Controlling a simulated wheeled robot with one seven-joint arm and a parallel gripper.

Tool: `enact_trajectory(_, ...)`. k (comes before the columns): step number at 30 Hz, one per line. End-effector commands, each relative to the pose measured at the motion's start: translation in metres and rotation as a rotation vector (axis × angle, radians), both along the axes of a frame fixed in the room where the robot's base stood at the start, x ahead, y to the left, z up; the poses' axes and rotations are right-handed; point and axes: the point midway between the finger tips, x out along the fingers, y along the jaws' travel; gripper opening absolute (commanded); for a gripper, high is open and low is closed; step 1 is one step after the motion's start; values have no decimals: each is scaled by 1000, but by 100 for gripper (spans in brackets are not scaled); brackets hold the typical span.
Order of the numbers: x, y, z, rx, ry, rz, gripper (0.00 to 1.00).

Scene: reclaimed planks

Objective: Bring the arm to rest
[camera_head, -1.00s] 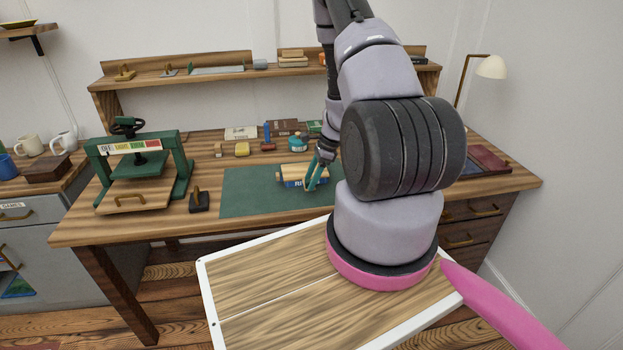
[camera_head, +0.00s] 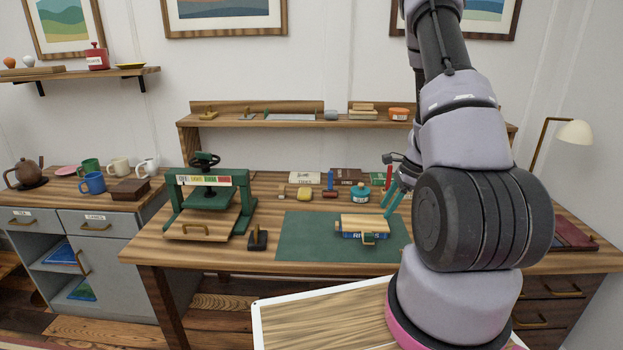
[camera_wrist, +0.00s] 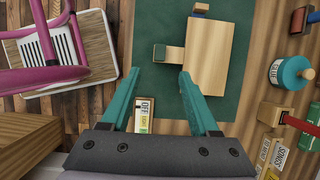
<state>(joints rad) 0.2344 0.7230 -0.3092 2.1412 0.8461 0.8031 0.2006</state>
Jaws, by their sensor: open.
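My gripper (camera_head: 394,198) has teal fingers and is open and empty, above the right part of the green mat (camera_head: 296,243) on the desk. It also shows in the wrist view (camera_wrist: 154,83), fingers spread apart. My arm covers the right side of the desk in the head view.
A green press (camera_head: 207,200) and a black stamp (camera_head: 257,238) stand left of the mat. A teal jar (camera_head: 361,193) and several small items line the back. A raised shelf (camera_head: 290,119) runs behind. A lamp (camera_head: 572,132) stands at right.

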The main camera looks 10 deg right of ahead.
Motion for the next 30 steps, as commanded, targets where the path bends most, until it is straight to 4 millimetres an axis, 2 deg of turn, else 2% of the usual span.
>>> enact_trajectory(2, 2, 2, 6, -1, -10, 10, 62)
enact_trajectory(5, 7, 11, 29, -4, -47, 57, 62)
enact_trajectory(8, 13, 29, 69, -14, -115, 146, 62)
enact_trajectory(9, 13, 37, 88, -20, -146, 191, 62)
enact_trajectory(14, 6, 72, 163, -61, -272, 380, 62)
enact_trajectory(21, -29, 117, 258, -163, -450, 659, 62)
enact_trajectory(26, -64, 141, 308, -264, -560, 841, 62)
enact_trajectory(30, -100, 157, 344, -371, -649, 991, 62)
